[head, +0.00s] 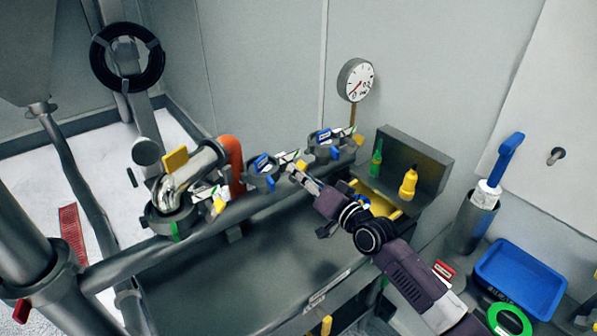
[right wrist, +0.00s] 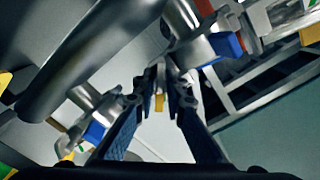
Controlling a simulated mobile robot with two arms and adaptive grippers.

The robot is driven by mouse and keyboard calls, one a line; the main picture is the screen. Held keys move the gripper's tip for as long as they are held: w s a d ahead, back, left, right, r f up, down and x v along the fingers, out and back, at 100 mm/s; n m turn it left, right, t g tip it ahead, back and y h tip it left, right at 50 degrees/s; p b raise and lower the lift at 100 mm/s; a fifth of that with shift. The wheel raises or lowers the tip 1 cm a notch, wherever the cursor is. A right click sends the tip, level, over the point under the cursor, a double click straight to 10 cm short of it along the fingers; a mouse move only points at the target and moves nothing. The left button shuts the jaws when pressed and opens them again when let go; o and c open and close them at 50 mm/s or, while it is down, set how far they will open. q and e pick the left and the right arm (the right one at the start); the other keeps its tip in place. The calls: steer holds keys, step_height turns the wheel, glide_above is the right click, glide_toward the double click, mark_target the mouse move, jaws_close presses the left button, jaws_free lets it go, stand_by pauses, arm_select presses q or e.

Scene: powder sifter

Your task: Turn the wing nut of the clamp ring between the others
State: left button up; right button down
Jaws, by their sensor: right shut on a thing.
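Three dark clamp rings sit along a grey pipe: a left one (head: 165,222), a middle one (head: 262,180) and a right one (head: 326,152). The middle and right ones carry blue parts, and each ring has a pale-and-yellow piece at its right side. My right gripper (head: 297,173) reaches in from the lower right to the right side of the middle ring. Its fingers are shut on the wing nut there, which they mostly hide. In the right wrist view a small yellow bit (right wrist: 159,103) shows between the fingers (right wrist: 165,82). My left gripper is not in view.
A silver elbow with an orange part (head: 233,160) stands by the left ring. A grey trough (head: 230,265) lies below the pipe. To the right are a yellow bottle (head: 408,183), a blue tray (head: 513,280) and a green ring (head: 509,320). A gauge (head: 356,80) stands behind.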

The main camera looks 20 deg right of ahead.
steer(key=shift+m, duration=0.3)
steer(key=c, duration=2.1)
jaws_free()
steer(key=shift+d, duration=0.1)
steer(key=v, duration=1.2)
